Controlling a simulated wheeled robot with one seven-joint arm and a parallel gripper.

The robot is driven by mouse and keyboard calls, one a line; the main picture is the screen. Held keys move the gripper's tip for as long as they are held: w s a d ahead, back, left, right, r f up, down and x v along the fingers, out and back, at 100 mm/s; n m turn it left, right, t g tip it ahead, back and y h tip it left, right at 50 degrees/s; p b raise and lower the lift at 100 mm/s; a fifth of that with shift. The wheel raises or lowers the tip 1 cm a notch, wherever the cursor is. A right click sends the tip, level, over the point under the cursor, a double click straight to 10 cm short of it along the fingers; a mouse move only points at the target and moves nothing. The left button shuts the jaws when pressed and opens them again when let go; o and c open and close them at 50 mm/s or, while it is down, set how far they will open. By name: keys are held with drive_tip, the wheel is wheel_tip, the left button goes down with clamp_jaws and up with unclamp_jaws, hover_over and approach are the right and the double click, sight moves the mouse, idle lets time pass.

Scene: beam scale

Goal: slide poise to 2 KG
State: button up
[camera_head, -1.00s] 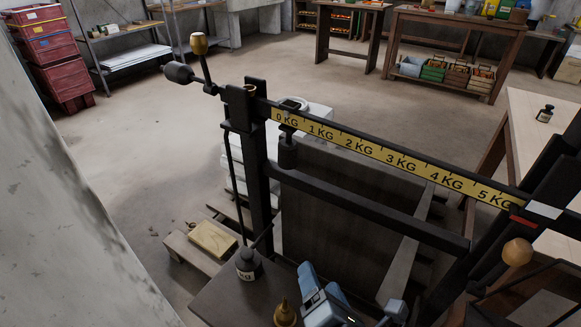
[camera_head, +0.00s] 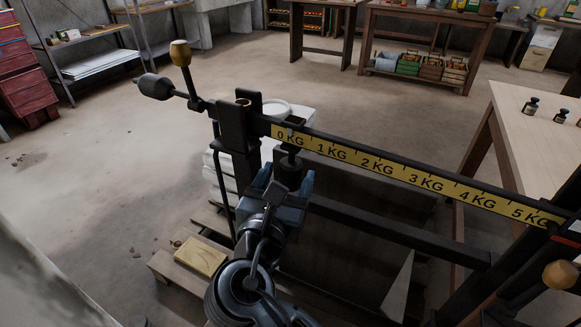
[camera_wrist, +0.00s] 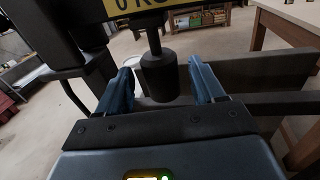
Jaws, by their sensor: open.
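The beam scale carries a yellow scale strip (camera_head: 400,174) marked 0 KG to 5 KG. The dark poise (camera_head: 289,170) hangs under the beam near the 0 KG mark, close to the beam's left end. In the wrist view the poise (camera_wrist: 159,76) is a dark cylinder on a thin stem. My gripper (camera_head: 285,187) is at the poise; in the wrist view its two blue fingers (camera_wrist: 163,84) stand open on either side of the poise, with visible gaps. The poise's lower part is partly hidden by my gripper in the head view.
The scale's dark left post (camera_head: 238,150) stands just left of my gripper. A dark rail (camera_head: 400,230) runs below the beam. A wooden table (camera_head: 545,110) with small weights (camera_head: 560,116) is at the right. Along the beam to the right, the space looks clear.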

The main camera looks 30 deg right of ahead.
drive_tip(key=shift+x, duration=1.5)
drive_tip(key=shift+c, duration=0.2)
clamp_jaws()
